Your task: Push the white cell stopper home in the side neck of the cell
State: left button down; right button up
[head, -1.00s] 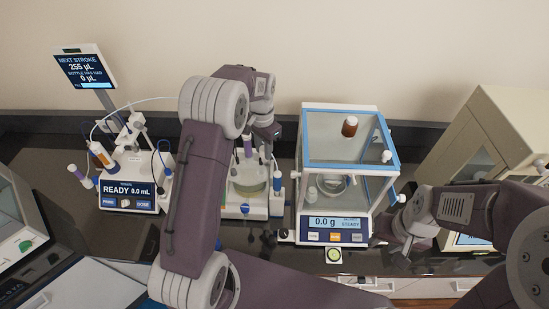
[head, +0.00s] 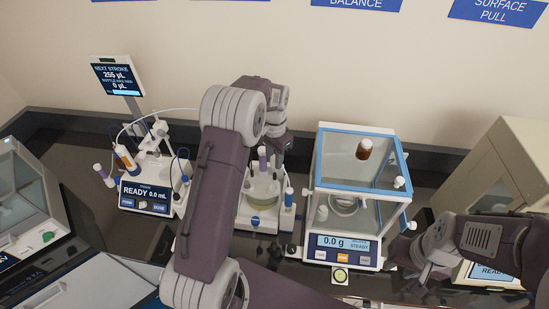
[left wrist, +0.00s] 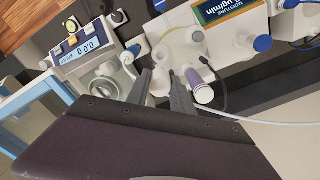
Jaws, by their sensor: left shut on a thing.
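In the left wrist view the cell's pale top (left wrist: 183,48) shows just beyond my fingertips. My left gripper (left wrist: 160,77) is shut on a small white piece between its dark fingers, which looks like the white cell stopper (left wrist: 160,84). It is close to the cell's side; the neck is hard to make out, and I cannot tell how deep the stopper sits. In the head view my left arm partly hides this. My right gripper (head: 418,262) hangs right of the balance; its jaws are unclear.
A purple-capped part (left wrist: 204,93) and blue caps (left wrist: 198,36) stand close around the cell. The dosing unit (head: 150,196) stands left, with a thin tube.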

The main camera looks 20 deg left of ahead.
aim_at(273, 170)
pick_arm(q)
jog(key=f+b, duration=0.2)
jog(key=f, duration=0.1)
jog(key=f+b, duration=0.1)
jog(key=f, duration=0.2)
jog(key=f+b, duration=0.2)
jog(key=f, duration=0.1)
jog(key=shift+s+a+f+b, duration=0.1)
jog(key=shift+a+b, duration=0.15)
jog(key=shift+b, duration=0.1)
jog(key=shift+p, duration=0.5)
dwell(0.9)
jog(key=shift+f+b, duration=1.2)
jog(key=shift+f, duration=0.6)
jog(key=c, duration=1)
grip_release()
jog(key=shift+r, duration=0.1)
jog(key=shift+c, duration=0.2)
